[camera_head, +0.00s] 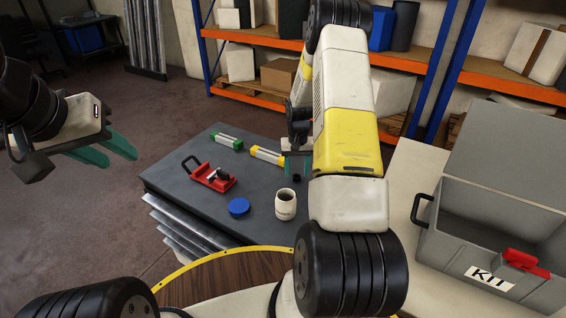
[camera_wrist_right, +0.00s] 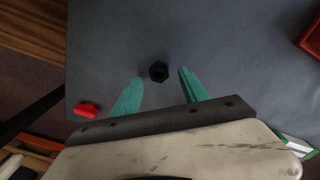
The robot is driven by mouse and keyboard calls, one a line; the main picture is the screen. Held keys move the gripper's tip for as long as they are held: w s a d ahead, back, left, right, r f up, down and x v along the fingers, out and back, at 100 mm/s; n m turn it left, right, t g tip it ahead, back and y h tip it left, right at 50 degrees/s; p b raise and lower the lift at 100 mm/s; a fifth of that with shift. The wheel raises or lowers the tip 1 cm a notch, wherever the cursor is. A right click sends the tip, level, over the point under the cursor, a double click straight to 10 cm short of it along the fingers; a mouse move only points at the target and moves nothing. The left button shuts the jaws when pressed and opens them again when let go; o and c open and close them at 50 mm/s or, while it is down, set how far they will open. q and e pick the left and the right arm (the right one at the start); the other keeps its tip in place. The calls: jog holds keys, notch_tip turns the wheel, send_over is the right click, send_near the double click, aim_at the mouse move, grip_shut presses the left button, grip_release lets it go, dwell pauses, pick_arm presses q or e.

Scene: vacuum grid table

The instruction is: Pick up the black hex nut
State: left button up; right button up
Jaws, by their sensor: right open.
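The black hex nut (camera_wrist_right: 159,72) lies on the dark grey table (camera_wrist_right: 225,45) in the right wrist view. My right gripper (camera_wrist_right: 161,76) is open, with one teal finger on each side of the nut and a gap to each. The nut sits close to the level of the fingertips in that view; the height between them is hard to tell. My left gripper (camera_head: 120,158) is open and empty, off to the left away from the table.
On the table are a red clamp-like tool (camera_head: 213,178), a blue disc (camera_head: 239,208), a white cup (camera_head: 286,205), a green-ended block (camera_head: 226,141) and a yellow-ended block (camera_head: 267,155). A grey KIT case (camera_head: 450,248) stands open at right. A small red piece (camera_wrist_right: 87,109) lies near the table edge.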

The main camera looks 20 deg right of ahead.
jog(key=shift+f, duration=0.55)
grip_shut()
jog(key=shift+r, duration=0.15)
